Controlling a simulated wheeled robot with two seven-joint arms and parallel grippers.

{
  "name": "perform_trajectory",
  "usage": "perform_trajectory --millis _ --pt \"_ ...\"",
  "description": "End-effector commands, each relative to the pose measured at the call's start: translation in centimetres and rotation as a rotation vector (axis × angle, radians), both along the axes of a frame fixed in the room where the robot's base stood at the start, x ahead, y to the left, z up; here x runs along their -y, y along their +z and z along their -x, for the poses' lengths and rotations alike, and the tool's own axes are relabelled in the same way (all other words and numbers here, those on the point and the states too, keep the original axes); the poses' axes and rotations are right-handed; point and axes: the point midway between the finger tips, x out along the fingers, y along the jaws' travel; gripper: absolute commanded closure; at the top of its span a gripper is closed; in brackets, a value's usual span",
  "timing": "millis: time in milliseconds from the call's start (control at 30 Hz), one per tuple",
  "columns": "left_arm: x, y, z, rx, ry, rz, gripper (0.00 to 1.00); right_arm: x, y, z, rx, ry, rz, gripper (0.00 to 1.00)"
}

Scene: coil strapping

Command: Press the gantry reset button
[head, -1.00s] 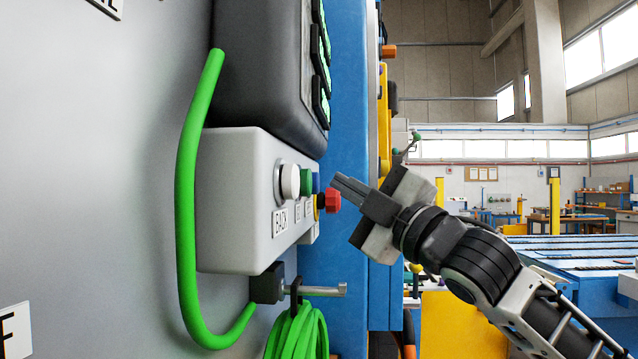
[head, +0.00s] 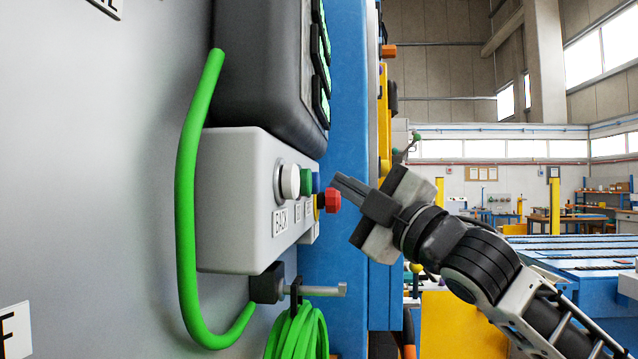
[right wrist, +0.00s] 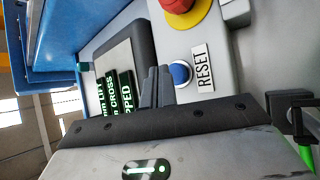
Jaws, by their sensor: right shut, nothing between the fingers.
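The blue reset button (right wrist: 180,73) sits on the grey control box beside a white "RESET" label (right wrist: 202,68) in the right wrist view. In the head view only a sliver of the blue button (head: 316,183) shows, behind the green one. My right gripper (head: 338,179) is shut and empty, its fingertips pointing left at the button row. In the head view a small gap shows between the fingertips and the blue button. In the right wrist view the shut fingers (right wrist: 157,82) are just left of the button. My left gripper is not in view.
The control box (head: 235,200) also carries a white button (head: 290,181), a green button (head: 306,180) and a red emergency stop (head: 331,200) close to my fingertips. A dark display housing (head: 262,80) is above. A hook (head: 310,290) with coiled green cable (head: 298,335) is below.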

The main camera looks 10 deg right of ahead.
Motion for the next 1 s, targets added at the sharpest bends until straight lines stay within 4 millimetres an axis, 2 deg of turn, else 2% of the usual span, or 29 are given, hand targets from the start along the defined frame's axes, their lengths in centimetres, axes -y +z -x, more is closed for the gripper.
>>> perform_trajectory --millis 533,1000 --pt "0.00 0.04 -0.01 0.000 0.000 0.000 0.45 -0.02 0.01 0.00 0.000 0.000 0.000 1.00" --pt "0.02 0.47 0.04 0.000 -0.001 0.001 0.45 -0.83 -0.01 -0.24 0.000 0.000 0.000 1.00"
